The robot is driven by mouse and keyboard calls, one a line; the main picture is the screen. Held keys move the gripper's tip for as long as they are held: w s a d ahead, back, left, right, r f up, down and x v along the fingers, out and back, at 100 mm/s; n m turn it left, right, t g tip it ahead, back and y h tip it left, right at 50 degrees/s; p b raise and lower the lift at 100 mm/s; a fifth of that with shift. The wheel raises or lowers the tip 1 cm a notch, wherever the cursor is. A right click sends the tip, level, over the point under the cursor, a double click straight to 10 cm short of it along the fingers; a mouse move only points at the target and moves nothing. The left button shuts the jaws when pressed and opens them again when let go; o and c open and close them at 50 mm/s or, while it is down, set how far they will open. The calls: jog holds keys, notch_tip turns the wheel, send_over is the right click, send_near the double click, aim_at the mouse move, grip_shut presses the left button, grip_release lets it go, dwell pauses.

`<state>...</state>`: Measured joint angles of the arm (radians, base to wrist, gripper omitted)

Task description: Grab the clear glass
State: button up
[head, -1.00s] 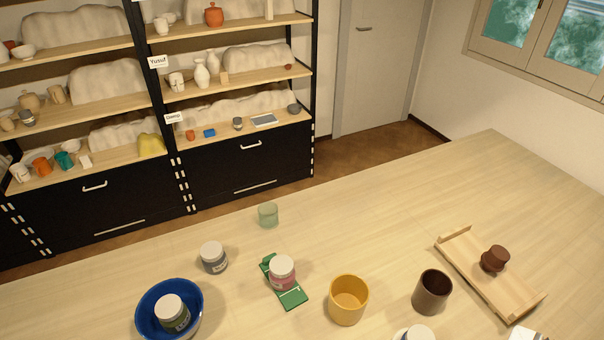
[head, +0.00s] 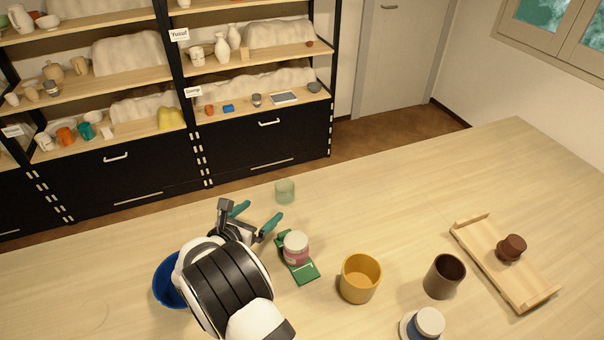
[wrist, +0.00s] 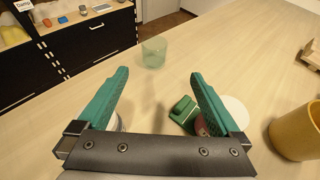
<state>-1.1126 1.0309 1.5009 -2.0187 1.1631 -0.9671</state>
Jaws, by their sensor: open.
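The clear glass (head: 285,191) is a small, greenish see-through cup standing upright near the far edge of the table. In the wrist view the glass (wrist: 153,52) stands ahead of my gripper, roughly between the lines of the two fingers but beyond their tips. My gripper (head: 258,215) has teal fingers and is open and empty. In the wrist view its fingers (wrist: 158,76) are spread wide, with bare table between them. The gripper is apart from the glass, on its near left side in the head view.
A white-lidded pink jar (head: 295,247) on a green item (head: 304,272) is close to the right finger. A blue bowl (head: 166,287) is partly hidden by my arm. A yellow cup (head: 360,279), brown cup (head: 444,277) and wooden tray (head: 490,262) stand right. The table beyond is clear.

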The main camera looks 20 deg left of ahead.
aim_at(288, 183)
jog(key=x, duration=1)
jog(key=a+x, duration=0.1)
jog(key=x, duration=0.4)
jog(key=shift+w, duration=0.3)
jog(key=shift+a, duration=0.1)
jog(key=shift+c, duration=0.2)
jog(key=c, duration=1.5)
jog(key=shift+r, duration=0.1)
